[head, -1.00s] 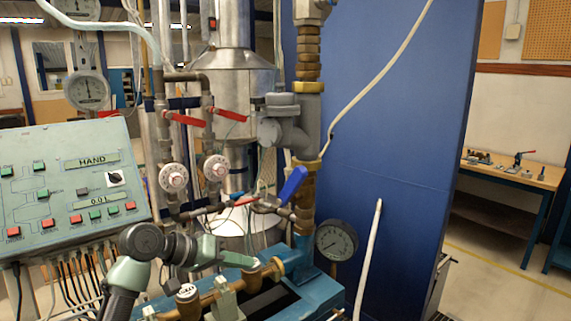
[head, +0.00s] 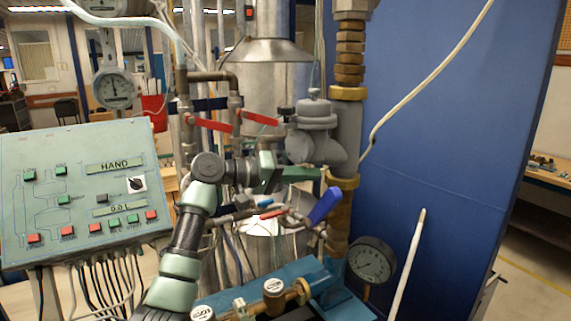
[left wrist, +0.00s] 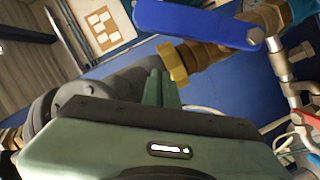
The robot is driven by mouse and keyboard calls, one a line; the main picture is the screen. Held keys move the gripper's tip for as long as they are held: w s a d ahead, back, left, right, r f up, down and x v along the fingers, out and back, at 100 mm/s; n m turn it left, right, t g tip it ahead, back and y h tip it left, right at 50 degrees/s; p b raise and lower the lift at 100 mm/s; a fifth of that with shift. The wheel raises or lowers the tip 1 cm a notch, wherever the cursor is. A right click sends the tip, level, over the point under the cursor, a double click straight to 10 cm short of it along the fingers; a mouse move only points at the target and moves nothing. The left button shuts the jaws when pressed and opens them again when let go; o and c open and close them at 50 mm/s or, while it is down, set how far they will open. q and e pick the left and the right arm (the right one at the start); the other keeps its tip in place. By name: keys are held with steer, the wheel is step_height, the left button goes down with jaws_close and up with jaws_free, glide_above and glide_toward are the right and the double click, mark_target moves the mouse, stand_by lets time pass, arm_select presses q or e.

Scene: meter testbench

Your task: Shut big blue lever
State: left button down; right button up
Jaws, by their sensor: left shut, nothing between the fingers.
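The big blue lever (head: 325,206) sits on the valve at the brass column, tilted up to the right in the head view. In the left wrist view the blue lever (left wrist: 195,22) lies across the top, beyond the fingers. My left gripper (head: 318,174) is shut and empty, just above and to the left of the blue lever in the head view. Its green fingers (left wrist: 160,88) show together in the left wrist view, apart from the lever. My right gripper is not in view.
Red levers (head: 212,124) are on the pipes behind my arm. A pressure gauge (head: 371,261) stands right of the column, before a blue panel (head: 450,130). The control box (head: 80,190) is at left. A small blue handle (head: 264,203) is left of the big lever.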

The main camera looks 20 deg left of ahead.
mark_target(322, 209)
arm_select(q)
steer(key=shift+s+d+f+p, duration=0.65)
steer(key=shift+s+d+f, duration=0.4)
steer(key=shift+s+d, duration=0.15)
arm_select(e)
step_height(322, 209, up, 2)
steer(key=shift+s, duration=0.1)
arm_select(q)
steer(key=shift+s, duration=0.25)
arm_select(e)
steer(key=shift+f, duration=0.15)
